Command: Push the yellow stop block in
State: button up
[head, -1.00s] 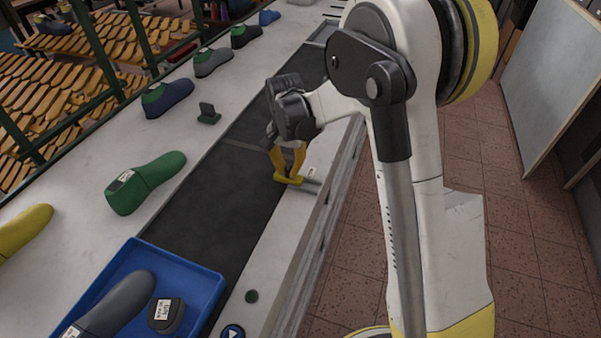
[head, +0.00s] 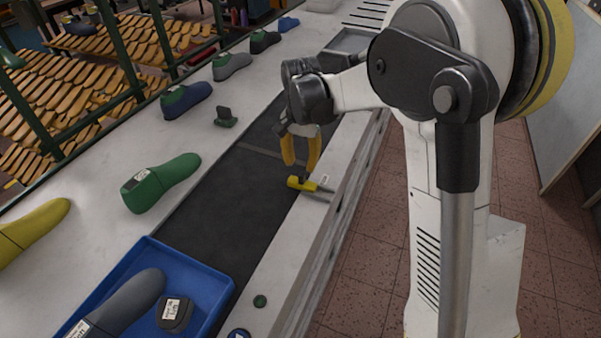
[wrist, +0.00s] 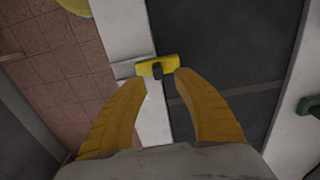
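The yellow stop block (head: 300,184) sits at the belt's right edge in the head view, on the pale rail with a grey bar beside it. In the wrist view the yellow stop block (wrist: 168,65) shows just beyond my fingertips, with a dark knob on it. My gripper (head: 302,170) points down over it in the head view, its two yellow fingers apart with nothing between them. In the wrist view my gripper (wrist: 160,80) is also open, its tips on either side of the knob. I cannot tell whether a tip touches the block.
The dark belt (head: 225,215) runs along the bench. A blue tray (head: 215,277) at the near end holds a grey last and a dark block. A green last (head: 160,182) and other lasts line the bench's left side.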

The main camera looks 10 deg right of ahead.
aim_at(301, 174)
notch_tip(301, 174, up, 6)
jog(key=shift+r, duration=0.25)
dwell(0.4)
jog(key=s+d+r+n+t+b, duration=0.1)
jog(key=s+r+n+t, duration=0.15)
jog(key=s, duration=0.45)
jog(key=s+d+r+n+t, duration=0.1)
jog(key=s+d+r, duration=0.1)
jog(key=s+r, duration=0.3)
jog(key=s+d+f+n+t, duration=0.1)
jog(key=s+f+n+t, duration=0.2)
jog(key=s, duration=0.8)
jog(key=shift+s+d+f+n+t+b, duration=0.2)
jog(key=shift+s+f+n+t+b, duration=0.2)
jog(key=shift+f, duration=0.4)
